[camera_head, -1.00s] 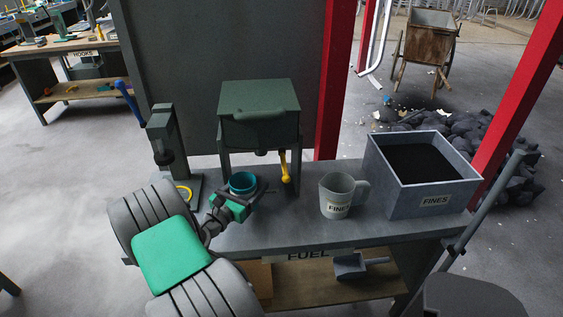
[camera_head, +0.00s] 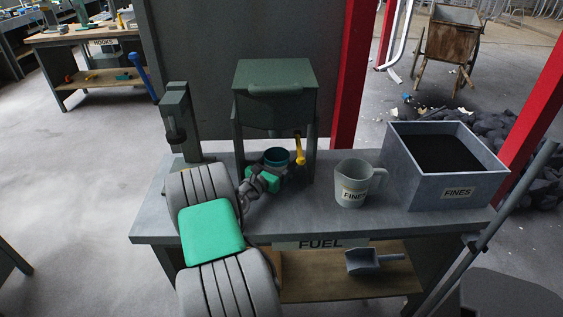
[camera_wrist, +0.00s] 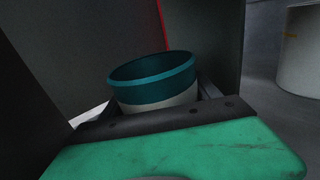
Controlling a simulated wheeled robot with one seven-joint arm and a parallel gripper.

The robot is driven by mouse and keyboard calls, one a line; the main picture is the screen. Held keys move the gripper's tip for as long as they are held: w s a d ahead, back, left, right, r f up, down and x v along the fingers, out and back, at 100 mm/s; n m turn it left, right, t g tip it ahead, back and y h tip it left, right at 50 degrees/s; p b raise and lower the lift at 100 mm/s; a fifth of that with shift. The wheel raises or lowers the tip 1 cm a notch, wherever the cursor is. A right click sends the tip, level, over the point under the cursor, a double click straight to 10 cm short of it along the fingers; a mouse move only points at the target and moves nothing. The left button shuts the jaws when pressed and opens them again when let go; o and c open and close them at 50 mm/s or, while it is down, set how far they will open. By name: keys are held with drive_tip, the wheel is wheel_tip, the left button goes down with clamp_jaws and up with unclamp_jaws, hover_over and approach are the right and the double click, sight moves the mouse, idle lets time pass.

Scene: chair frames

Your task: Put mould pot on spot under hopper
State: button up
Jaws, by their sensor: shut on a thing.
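The mould pot (camera_head: 276,157) is a small round pot with a teal rim. It shows upright in the wrist view (camera_wrist: 152,82), with a pale lower band. My gripper (camera_head: 272,168) is shut on it, at the front of the hopper's legs. The hopper (camera_head: 274,92) is a dark green box on legs with a yellow handle (camera_head: 299,148) at its right. The pot appears low and under or just in front of the hopper's underside. The spot under the hopper is hidden by the pot and my gripper. I cannot tell whether the pot touches the bench.
A grey bench (camera_head: 330,222) labelled FUEL carries a grey FINES jug (camera_head: 351,184) and a FINES bin (camera_head: 440,185) to the right. A dark press-like stand (camera_head: 178,122) stands left of the hopper. A scoop (camera_head: 372,262) lies on the lower shelf.

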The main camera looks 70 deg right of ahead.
drive_tip(key=o, duration=1.6)
drive_tip(key=shift+f, duration=0.1)
drive_tip(key=shift+c, duration=0.2)
drive_tip(key=shift+w+a, duration=0.1)
drive_tip(key=shift+a, duration=0.1)
drive_tip(key=a, duration=0.4)
drive_tip(key=w+a, duration=0.1)
drive_tip(key=a, duration=0.6)
drive_tip(key=shift+w+a, duration=0.3)
